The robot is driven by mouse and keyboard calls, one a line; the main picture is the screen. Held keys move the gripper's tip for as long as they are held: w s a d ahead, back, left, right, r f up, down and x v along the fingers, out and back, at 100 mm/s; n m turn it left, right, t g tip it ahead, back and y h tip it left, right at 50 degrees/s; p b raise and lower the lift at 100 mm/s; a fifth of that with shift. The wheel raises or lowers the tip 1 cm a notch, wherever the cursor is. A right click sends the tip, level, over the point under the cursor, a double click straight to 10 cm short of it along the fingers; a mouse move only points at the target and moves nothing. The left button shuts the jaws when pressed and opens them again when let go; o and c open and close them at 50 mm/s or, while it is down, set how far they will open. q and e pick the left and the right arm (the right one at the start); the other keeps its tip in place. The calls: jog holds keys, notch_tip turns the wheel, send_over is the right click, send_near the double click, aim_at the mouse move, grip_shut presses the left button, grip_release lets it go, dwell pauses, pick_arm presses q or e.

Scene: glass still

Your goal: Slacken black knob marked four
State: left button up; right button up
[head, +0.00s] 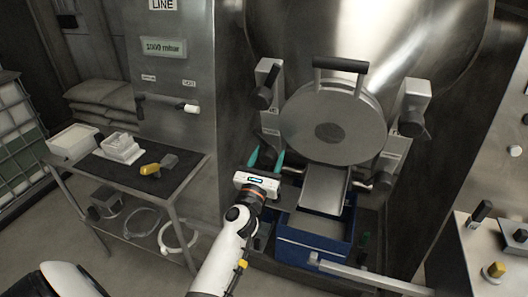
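A round steel hatch door (335,125) with a black bar handle (340,65) sits on the front of the big steel vessel. Clamps with black knobs stand around it: one at the upper left (264,98), one at the right (411,123), and one at the lower right (382,181). The knob markings are too small to read, so I cannot tell which is four. My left gripper (266,158) is open at the hatch's lower left, its teal fingertips apart with nothing visible between them. It partly hides the lower-left clamp. My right gripper is out of view.
A steel chute (325,190) slopes below the hatch above a blue bin (300,246). A side table (187,172) at left holds white trays (122,148) and a yellow-handled tool (150,169). A control panel with a black lever (481,211) stands at right.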

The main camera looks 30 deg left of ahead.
aim_at(267, 161)
pick_arm(q)
jog(key=shift+f, duration=0.1)
jog(key=shift+s+d+f, duration=0.15)
jog(key=shift+s+f, duration=0.05)
jog(key=shift+s, duration=0.25)
jog(key=shift+b+v, duration=0.45)
jog(key=shift+v, duration=1.55)
dwell(0.4)
